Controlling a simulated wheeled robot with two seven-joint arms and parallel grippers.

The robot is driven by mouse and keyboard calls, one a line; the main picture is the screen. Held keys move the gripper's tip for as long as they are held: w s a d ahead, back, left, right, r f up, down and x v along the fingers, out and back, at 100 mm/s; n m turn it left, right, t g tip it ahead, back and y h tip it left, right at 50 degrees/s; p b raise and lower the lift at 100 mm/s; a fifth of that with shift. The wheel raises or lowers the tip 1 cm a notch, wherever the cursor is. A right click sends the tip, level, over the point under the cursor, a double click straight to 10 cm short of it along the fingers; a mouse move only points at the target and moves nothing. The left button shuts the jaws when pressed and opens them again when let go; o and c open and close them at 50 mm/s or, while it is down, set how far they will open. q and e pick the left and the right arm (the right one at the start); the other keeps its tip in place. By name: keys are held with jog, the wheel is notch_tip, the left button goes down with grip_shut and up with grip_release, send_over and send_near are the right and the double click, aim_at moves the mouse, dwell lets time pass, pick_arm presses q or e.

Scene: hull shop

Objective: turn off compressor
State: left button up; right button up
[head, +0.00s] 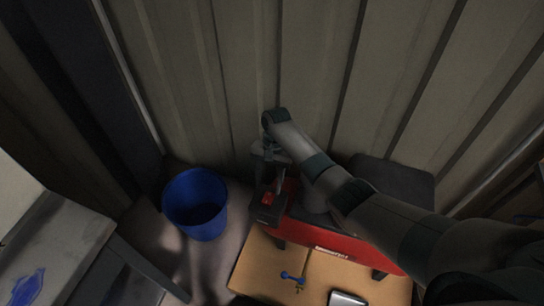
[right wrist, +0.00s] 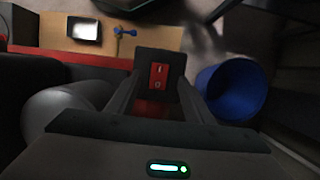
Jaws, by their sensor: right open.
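The red compressor (head: 350,247) stands against the wall, partly covered by my right arm. Its black switch box (head: 267,209) is at the left end and carries a red rocker switch (head: 267,198). In the right wrist view the switch (right wrist: 158,76) shows face-on, marked I and O; which side is pressed I cannot tell. My right gripper (head: 274,180) is over the switch box, pointing down. In the right wrist view its open fingers (right wrist: 155,100) lie either side of the box in the picture, with nothing held; contact is unclear. My left gripper is out of view.
A blue bucket (head: 196,204) stands on the floor left of the compressor. Cardboard (head: 262,268) lies in front with a small blue item (head: 292,277) and a silver-edged device (head: 347,299). A table (head: 60,235) is at lower left. The ribbed wall (head: 240,75) is close behind.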

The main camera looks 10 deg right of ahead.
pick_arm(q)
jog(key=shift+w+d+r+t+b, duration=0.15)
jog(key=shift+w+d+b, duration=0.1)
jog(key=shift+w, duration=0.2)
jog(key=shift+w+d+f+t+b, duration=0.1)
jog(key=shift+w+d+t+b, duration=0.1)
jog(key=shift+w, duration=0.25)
pick_arm(e)
jog(key=v, duration=1.1)
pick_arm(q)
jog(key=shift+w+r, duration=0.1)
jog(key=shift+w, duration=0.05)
pick_arm(e)
jog(key=shift+w, duration=0.1)
